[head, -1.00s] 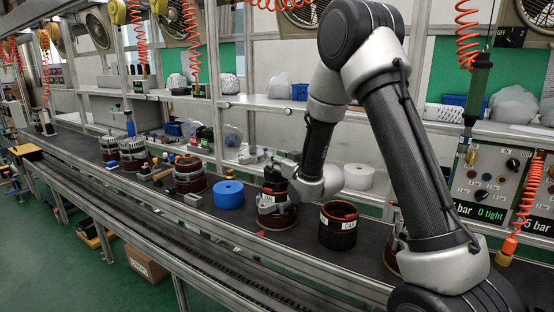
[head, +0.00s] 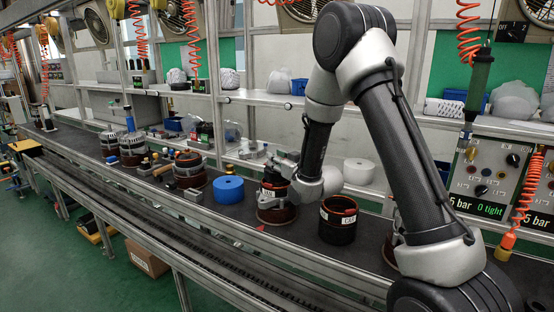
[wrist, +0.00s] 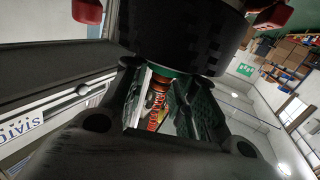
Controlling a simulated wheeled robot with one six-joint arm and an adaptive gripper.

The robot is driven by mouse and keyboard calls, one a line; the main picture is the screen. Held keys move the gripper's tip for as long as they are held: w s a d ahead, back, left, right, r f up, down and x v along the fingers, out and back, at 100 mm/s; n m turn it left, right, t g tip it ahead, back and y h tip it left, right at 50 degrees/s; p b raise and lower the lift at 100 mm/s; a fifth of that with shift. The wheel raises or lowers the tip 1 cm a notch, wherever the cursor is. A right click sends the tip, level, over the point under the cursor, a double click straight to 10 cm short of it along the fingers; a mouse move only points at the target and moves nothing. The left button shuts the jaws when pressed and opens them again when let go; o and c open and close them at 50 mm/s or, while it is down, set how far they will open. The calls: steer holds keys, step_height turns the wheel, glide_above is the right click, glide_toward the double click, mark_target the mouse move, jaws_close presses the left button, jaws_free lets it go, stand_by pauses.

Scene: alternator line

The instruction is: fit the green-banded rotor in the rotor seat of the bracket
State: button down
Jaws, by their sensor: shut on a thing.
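In the wrist view a dark, ridged cylindrical rotor (wrist: 185,38) with a green band (wrist: 165,71) fills the top. My gripper (wrist: 160,92) is shut on it; copper-red and white detail shows between the fingers. In the head view my gripper (head: 279,188) is at a brownish-red round unit (head: 277,215) on the bench, with a grey metal piece around its upper part. The held rotor cannot be told apart there. I cannot tell which part is the bracket, and the rotor seat is hidden.
A black, red-rimmed open cylinder (head: 338,222) with a label stands to the right of my gripper. A blue roll (head: 229,189) and a copper-and-metal unit (head: 189,170) stand to the left. A white roll (head: 358,171) is behind. The dark bench front is mostly clear.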

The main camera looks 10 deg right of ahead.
steer(key=shift+w+f, duration=0.1)
steer(key=shift+f, duration=2.2)
stand_by(0.4)
steer(key=c, duration=1.1)
jaws_free()
steer(key=shift+c, duration=0.2)
steer(key=shift+o, duration=0.3)
steer(key=shift+f, duration=0.1)
steer(key=shift+s+f, duration=0.2)
steer(key=v, duration=0.7)
steer(key=shift+s+d+r, duration=0.1)
steer(key=shift+s+r, duration=0.05)
steer(key=shift+r, duration=0.05)
